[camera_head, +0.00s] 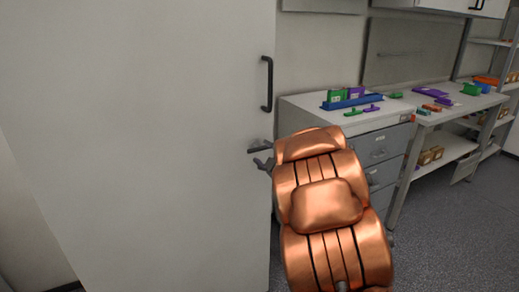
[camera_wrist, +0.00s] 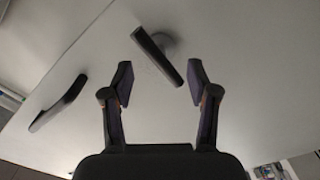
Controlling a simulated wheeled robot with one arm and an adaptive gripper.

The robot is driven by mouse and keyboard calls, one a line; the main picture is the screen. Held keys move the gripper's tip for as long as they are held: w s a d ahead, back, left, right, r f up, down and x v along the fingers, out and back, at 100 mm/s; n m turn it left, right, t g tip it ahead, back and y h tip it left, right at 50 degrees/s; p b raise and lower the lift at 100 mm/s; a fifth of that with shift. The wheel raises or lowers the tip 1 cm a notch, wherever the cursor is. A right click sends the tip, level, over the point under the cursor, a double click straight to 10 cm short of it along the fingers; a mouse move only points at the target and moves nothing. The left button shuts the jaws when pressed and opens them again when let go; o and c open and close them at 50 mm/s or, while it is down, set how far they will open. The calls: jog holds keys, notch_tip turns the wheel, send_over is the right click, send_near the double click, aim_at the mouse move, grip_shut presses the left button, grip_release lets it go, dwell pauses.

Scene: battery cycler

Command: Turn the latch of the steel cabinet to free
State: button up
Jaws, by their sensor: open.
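The steel cabinet (camera_head: 140,130) is a tall pale door face filling the left of the head view; it also fills most of the wrist view (camera_wrist: 240,50). Its latch (camera_wrist: 158,56) is a dark lever on a round grey boss, lying slanted in the wrist view. My gripper (camera_wrist: 161,78) is open, its two fingers on either side of the latch's lower end, with the right fingertip closer to it. Contact cannot be told. In the head view my gripper (camera_head: 259,157) shows small at the door's right edge, partly behind my copper arm; the latch is hard to separate from the fingers there.
A dark bar handle (camera_head: 267,84) is fixed on the door above my gripper; it shows left of the fingers in the wrist view (camera_wrist: 60,103). A grey drawer unit (camera_head: 378,145) with coloured parts on top stands close to my arm at right. Open floor (camera_head: 450,230) lies at lower right.

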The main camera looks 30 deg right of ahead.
aim_at(260, 150)
jog(key=shift+w+d, duration=0.15)
jog(key=shift+w, duration=1.7)
jog(key=shift+c, duration=0.3)
